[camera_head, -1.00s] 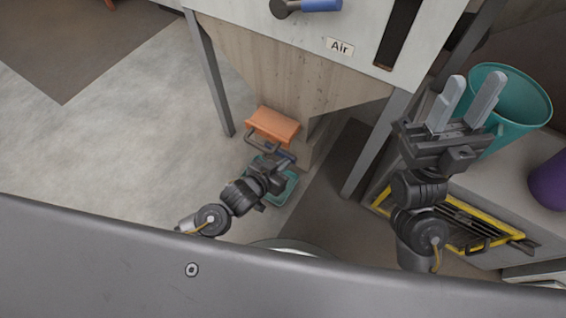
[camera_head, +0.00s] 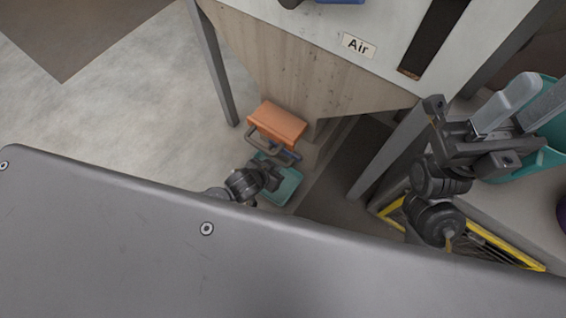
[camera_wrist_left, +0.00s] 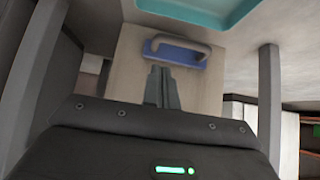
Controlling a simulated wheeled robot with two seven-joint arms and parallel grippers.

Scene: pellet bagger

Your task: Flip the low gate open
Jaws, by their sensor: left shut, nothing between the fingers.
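The low gate, a blue plate (camera_wrist_left: 178,54) with a grey bar handle (camera_wrist_left: 180,42), sits at the lower end of the wooden chute in the left wrist view. My right gripper (camera_head: 527,92) is open and empty, away at the right.
A teal tray (camera_head: 287,190) lies below the chute (camera_head: 310,85), and also shows in the wrist view (camera_wrist_left: 195,10). The orange block (camera_head: 277,123) is above the handle. Grey legs (camera_head: 213,75) stand on both sides. A teal bucket (camera_head: 548,150) is behind the right gripper.

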